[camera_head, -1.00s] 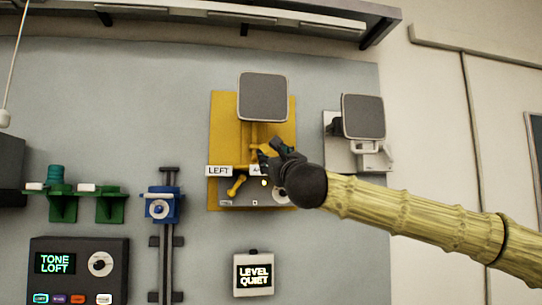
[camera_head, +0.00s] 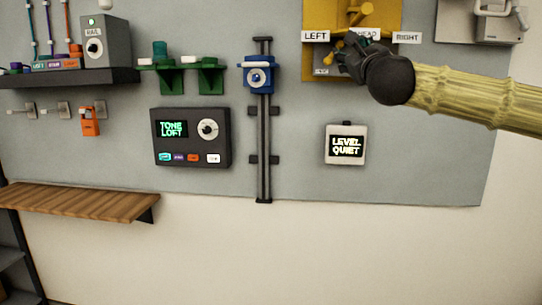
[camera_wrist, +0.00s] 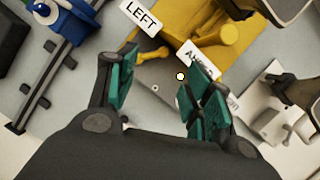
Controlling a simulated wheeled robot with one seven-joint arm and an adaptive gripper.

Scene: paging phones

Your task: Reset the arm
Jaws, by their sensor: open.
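My gripper (camera_head: 352,56) is in front of the lower part of the yellow panel (camera_head: 318,18) at the upper right of the head view. In the wrist view my gripper (camera_wrist: 158,92) shows two green-padded fingers spread apart with nothing between them. Beyond the fingers are the yellow panel (camera_wrist: 190,20), the LEFT label (camera_wrist: 143,17) and a partly covered AHEAD label (camera_wrist: 198,60). In the head view the gripper covers part of the yellow handle and the AHEAD label. I cannot tell whether the fingers touch the panel.
A blue slider block (camera_head: 258,88) sits on a vertical rail left of the arm. A LEVEL QUIET display (camera_head: 346,158) is below the gripper. A TONE LOFT box (camera_head: 190,151) and a wooden shelf (camera_head: 85,203) are further left. The lower wall is clear.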

